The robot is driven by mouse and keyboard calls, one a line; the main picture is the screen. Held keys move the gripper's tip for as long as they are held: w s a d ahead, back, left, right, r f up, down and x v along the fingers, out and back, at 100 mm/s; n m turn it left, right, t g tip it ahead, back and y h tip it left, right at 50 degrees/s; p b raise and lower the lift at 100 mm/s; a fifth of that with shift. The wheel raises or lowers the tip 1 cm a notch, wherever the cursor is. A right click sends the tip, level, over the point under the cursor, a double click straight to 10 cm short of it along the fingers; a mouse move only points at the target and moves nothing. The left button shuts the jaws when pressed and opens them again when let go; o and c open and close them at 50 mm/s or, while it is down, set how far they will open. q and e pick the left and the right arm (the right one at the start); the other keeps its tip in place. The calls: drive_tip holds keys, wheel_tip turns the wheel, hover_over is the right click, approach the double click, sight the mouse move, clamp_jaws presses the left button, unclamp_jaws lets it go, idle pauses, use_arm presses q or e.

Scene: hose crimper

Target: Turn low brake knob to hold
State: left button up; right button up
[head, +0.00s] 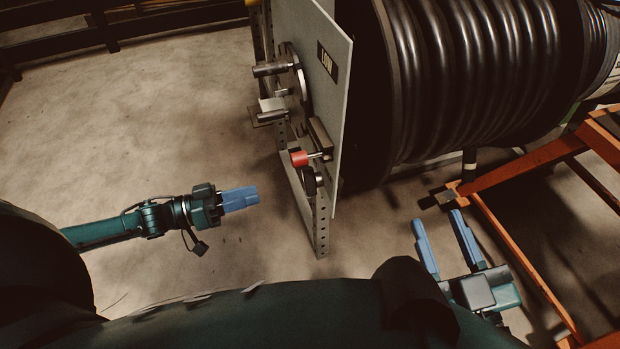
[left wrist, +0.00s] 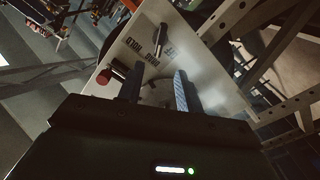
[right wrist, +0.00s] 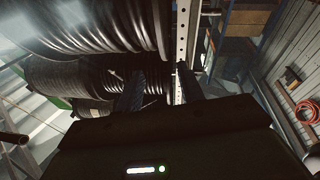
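A grey panel (head: 325,95) with a LOW label (head: 327,62) stands in front of a large reel. Low on it are a red knob (head: 300,158) on a metal stem and a dark bar-shaped handle (head: 319,136). The left wrist view shows the red knob (left wrist: 103,78), a bar handle (left wrist: 160,41) and printed lettering (left wrist: 142,50) that seems to include HOLD. I cannot tell for certain which part is the brake knob. My left gripper (head: 252,197) is open and empty, left of the panel and touching nothing. My right gripper (head: 437,226) is open and empty, right of the panel.
A perforated upright (head: 319,225) supports the panel's near edge. Higher up, a round flange (head: 296,75) and cylindrical handle (head: 270,69) stick out to the left. The black hose reel (head: 470,75) fills the back. An orange frame (head: 530,170) stands at right. Floor at left is clear.

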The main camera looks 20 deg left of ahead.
sight(312, 180)
use_arm(q)
drive_tip(key=b+x, duration=0.3)
drive_tip(key=x, duration=0.9)
drive_tip(key=shift+w+d, duration=0.15)
drive_tip(key=c, duration=0.6)
